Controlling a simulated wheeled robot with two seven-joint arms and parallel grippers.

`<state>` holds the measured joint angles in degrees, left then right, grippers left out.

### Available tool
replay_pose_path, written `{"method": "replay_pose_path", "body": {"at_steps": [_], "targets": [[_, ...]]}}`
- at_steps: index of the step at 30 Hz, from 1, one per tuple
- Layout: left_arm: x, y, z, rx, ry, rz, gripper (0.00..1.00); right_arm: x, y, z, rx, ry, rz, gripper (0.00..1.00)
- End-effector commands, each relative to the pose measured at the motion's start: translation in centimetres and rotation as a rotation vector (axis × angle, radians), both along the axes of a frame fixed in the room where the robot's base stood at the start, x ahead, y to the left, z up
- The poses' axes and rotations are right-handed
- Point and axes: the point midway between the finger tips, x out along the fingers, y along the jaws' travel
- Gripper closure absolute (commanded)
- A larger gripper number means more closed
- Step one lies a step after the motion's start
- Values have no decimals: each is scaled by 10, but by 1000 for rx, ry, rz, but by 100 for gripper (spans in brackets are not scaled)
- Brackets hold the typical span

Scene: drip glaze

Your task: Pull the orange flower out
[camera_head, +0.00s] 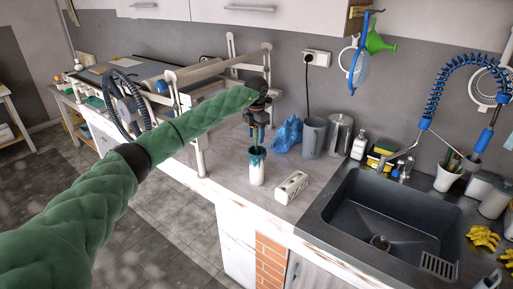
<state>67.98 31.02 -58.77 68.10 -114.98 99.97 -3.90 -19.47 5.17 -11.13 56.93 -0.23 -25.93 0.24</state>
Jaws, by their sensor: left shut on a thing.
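A white vase (257,171) with dark teal glaze dripping from its rim stands upright on the counter. My left gripper (258,136), at the end of the green padded arm, points down just above the vase mouth. It is shut on a thin stem-like piece at the vase mouth, which I take to be the orange flower. The bloom is not clearly visible; the gripper and arm hide most of it. I cannot tell how much of the stem is inside the vase. My right gripper is not in view.
A white block with holes (291,187) lies right of the vase. Crumpled blue cloth (287,134), a grey cylinder (313,138) and a metal canister (340,135) stand behind. The dark sink (385,212) is at right. A slab-roller frame (203,160) is close on the left.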

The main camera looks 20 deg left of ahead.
Motion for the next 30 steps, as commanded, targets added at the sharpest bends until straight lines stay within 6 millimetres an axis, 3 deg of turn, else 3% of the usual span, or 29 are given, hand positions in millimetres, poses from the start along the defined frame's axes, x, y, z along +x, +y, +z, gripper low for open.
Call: {"method": "replay_pose_path", "body": {"at_steps": [30], "targets": [[0,0,33,-1,-1,0,85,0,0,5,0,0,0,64]]}}
